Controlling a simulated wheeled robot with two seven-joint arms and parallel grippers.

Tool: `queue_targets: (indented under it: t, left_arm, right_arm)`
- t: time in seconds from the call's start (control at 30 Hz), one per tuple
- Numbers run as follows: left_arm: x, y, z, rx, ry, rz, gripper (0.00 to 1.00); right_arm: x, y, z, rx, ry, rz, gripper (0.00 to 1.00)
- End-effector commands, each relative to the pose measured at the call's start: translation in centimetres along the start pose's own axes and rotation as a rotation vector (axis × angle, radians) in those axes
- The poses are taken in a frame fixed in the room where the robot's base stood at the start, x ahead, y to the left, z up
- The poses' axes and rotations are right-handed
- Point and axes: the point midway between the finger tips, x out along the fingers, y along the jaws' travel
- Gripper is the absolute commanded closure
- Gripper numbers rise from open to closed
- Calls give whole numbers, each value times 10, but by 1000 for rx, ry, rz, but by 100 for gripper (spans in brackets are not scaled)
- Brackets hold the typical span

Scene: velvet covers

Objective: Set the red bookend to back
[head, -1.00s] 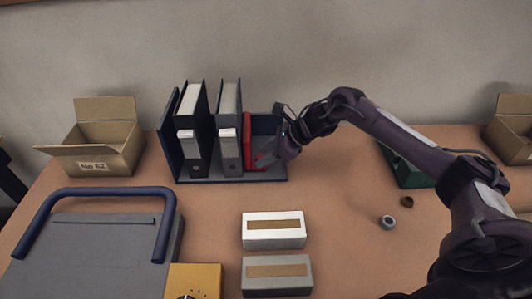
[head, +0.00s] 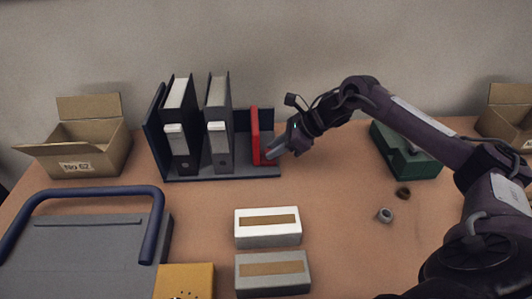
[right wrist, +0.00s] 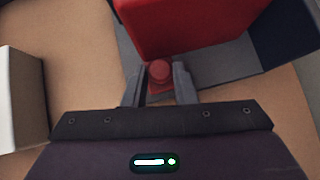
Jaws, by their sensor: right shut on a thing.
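The red bookend (head: 255,132) stands upright in the dark rack (head: 220,177), to the right of two upright binders. A gap shows between it and the right binder (head: 218,135). My right gripper (head: 272,153) reaches in from the right at the bookend's lower front. In the right wrist view, the bookend's red face (right wrist: 185,22) fills the top, and my right gripper (right wrist: 160,84) has its fingers shut on either side of its round red knob (right wrist: 160,70). My left gripper is not in view.
The left binder (head: 180,140) stands near the rack's left wall. Two boxes, white (head: 268,238) and grey (head: 272,284), lie in front. An open carton (head: 85,158) is at left, a green case (head: 405,165) at right. Two small rings (head: 385,215) lie on the table.

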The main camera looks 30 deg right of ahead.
Motion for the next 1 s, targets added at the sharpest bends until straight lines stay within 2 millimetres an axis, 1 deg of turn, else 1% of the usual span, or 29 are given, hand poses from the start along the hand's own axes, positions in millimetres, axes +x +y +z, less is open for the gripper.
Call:
queue_targets:
  t: [0.03, 0.2, 0.23, 0.4, 0.63, 0.73, 0.87, 1.0]
  left_arm:
    - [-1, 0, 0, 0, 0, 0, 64]
    - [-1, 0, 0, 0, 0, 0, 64]
    - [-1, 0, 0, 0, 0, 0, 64]
    - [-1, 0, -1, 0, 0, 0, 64]
    - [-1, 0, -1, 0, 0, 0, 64]
    - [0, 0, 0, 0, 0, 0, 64]
    - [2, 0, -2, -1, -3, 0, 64]
    - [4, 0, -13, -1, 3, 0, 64]
  right_arm:
    - [-2, -2, -1, 2, 5, -5, 100]
    - [-3, -2, -1, 3, 7, -6, 100]
    - [-3, -2, -2, 4, 7, -7, 74]
    - [-2, -2, -1, 3, 6, -6, 53]
    - [-2, -1, -1, 3, 5, -4, 53]
    - [-6, -2, -2, 2, 6, -5, 53]
    - [-23, -2, -3, 1, 7, -7, 53]
    - [-48, -2, -3, 2, 8, -9, 53]
